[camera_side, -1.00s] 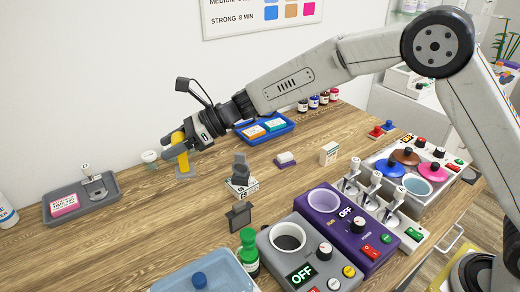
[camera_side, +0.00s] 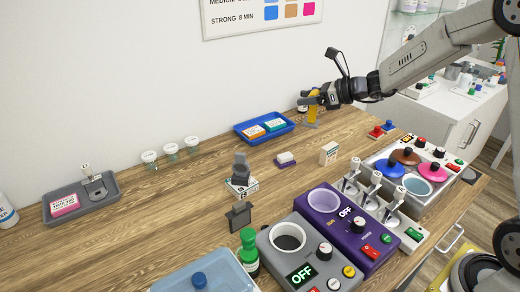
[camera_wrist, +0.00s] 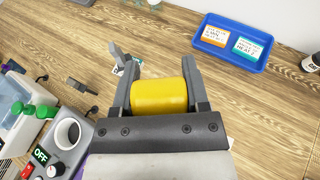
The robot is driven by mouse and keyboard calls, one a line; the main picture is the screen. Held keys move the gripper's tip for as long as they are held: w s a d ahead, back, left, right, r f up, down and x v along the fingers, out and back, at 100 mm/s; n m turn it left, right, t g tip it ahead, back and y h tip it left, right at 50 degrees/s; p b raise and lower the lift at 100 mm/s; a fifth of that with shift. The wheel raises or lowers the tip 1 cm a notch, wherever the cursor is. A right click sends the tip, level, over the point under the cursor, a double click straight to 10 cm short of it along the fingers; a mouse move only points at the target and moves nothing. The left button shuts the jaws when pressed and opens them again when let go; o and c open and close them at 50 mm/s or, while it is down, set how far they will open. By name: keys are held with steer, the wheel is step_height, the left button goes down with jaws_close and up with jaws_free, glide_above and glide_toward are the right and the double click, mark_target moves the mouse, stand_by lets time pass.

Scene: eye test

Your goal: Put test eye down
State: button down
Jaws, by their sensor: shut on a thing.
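My gripper (camera_side: 313,99) is shut on a yellow cylinder-like piece (camera_side: 312,111) near the back of the wooden table. Below the yellow part shows a greyish base; I cannot tell whether it touches the table. In the wrist view the yellow piece (camera_wrist: 160,96) lies between the two grey fingers of my gripper (camera_wrist: 158,75). I cannot tell from its look whether this is the test eye. No other thing in view is clearly marked as the test eye.
A blue tray (camera_side: 284,137) with two packs is left of my gripper. Three small glass cups (camera_side: 171,150) stand by the wall. A grey holder (camera_side: 240,168) stands mid-table. Grey and purple heaters (camera_side: 318,196) are in front.

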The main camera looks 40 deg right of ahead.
steer(key=s+d+f+m+t+h, duration=0.1)
steer(key=s+d+f+m+h, duration=0.2)
steer(key=s+d, duration=0.4)
steer(key=s+d+f+m+t+h, duration=0.1)
steer(key=s+d+f+m+h, duration=0.1)
steer(key=s+d, duration=0.6)
steer(key=shift+s+d+f+m+h, duration=0.3)
steer(key=shift+d+m+h, duration=0.65)
steer(key=shift+d, duration=1.35)
steer(key=shift+w+f+n+h, duration=0.15)
steer(key=shift+n+h, duration=0.1)
steer(key=w+d+f, duration=0.6)
steer(key=w+f, duration=0.3)
steer(key=w, duration=0.3)
steer(key=shift+f, duration=0.15)
